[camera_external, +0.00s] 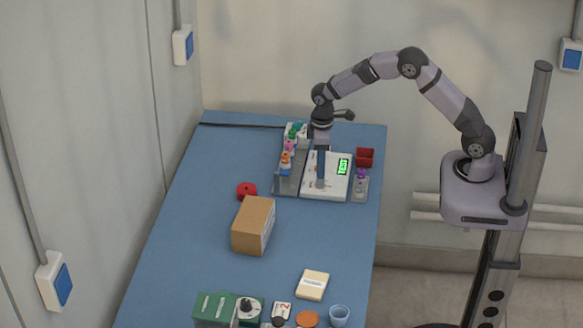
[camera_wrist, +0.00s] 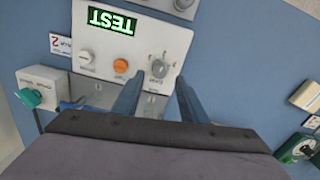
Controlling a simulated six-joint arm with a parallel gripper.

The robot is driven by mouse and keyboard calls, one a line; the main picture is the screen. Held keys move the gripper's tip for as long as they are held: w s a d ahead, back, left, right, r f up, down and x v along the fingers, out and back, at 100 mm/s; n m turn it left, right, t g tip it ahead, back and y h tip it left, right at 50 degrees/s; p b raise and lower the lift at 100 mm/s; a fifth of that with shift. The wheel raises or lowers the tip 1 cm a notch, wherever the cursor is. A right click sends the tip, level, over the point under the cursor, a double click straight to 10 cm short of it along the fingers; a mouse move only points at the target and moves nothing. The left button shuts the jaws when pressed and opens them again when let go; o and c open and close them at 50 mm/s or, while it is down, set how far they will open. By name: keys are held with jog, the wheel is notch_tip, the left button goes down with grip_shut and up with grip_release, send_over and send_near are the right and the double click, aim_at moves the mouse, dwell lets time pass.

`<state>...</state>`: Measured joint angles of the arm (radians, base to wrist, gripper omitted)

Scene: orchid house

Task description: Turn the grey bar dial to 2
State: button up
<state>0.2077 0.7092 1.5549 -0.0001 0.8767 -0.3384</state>
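A white panel (camera_wrist: 140,35) carries a grey bar dial (camera_wrist: 158,68) with small marks around it; its setting is too small to read. An orange knob (camera_wrist: 120,66) and a pale knob (camera_wrist: 86,57) sit beside it, and a green display (camera_wrist: 112,20) reads TEST. My gripper (camera_wrist: 160,80) is open, with one finger on each side of the dial in the wrist view and nothing visibly held. I cannot tell whether the fingers touch the panel. In the external view my gripper (camera_external: 321,182) points down over the panel (camera_external: 312,188), hiding its dial.
Small coloured items (camera_external: 288,158) stand in a grey rack left of the panel, and a red cup (camera_external: 365,157) stands right of it. A cardboard box (camera_external: 253,225) and a red round object (camera_external: 246,190) lie nearer. The blue table between is clear.

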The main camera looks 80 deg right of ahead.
jog(key=shift+r+b, duration=0.35)
jog(key=shift+r, duration=1.4)
jog(key=shift+s+a+r, duration=0.1)
jog(key=shift+s+a, duration=0.1)
jog(key=s+a, duration=0.4)
jog(key=s, duration=0.8)
jog(key=s+a+r+m, duration=0.1)
jog(key=s+a, duration=0.4)
jog(key=s, duration=0.7)
jog(key=shift+a, duration=0.2)
